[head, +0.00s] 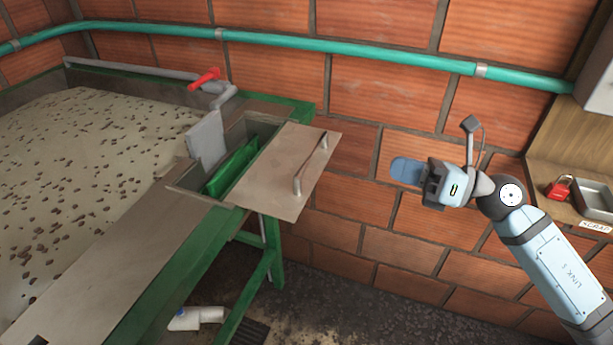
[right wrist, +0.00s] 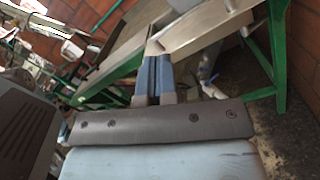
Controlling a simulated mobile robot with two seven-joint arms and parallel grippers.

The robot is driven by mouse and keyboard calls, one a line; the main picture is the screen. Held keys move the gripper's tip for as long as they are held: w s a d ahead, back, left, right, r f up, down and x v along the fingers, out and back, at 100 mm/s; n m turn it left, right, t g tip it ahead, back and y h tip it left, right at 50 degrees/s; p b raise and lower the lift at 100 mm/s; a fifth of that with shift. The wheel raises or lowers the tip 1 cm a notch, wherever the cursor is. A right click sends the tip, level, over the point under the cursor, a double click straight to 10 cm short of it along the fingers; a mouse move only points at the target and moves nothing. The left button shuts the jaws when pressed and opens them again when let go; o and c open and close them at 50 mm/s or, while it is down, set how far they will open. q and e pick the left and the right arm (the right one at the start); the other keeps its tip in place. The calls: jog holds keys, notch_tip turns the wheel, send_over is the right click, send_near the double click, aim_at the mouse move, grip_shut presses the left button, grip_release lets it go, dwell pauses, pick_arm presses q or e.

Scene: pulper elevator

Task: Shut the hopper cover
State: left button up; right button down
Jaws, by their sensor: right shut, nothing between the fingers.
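The hopper cover (head: 284,172) is a flat tan panel with a bar handle (head: 312,162) along its right part. It lies out to the right of the hopper opening (head: 222,168), which is uncovered and shows a green inside. My right gripper (head: 405,172) is to the right of the cover, apart from it, in front of the brick wall. Its blue fingers are shut and empty; they also show in the right wrist view (right wrist: 153,80), pointing toward the green-framed bench. My left gripper is in neither view.
A green-framed tank (head: 60,150) of speckled pulp fills the left, with a red-handled valve (head: 205,79) at its back. A teal pipe (head: 390,56) runs along the wall. A shelf at right holds a red padlock (head: 559,187) and a grey tray (head: 594,200).

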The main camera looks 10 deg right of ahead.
jog(key=n+g+h, duration=0.1)
jog(key=n, duration=0.2)
jog(key=n+h+p, duration=0.1)
jog(key=n+h, duration=0.1)
send_near(315, 155)
jog(key=x, duration=0.6)
jog(key=shift+w, duration=0.15)
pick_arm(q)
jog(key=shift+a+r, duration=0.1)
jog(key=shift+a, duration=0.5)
pick_arm(e)
jog(key=shift+w+a+f, duration=0.2)
jog(key=shift+w+a, duration=0.2)
jog(key=shift+a, duration=0.15)
pick_arm(q)
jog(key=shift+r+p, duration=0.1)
jog(key=shift+p, duration=0.2)
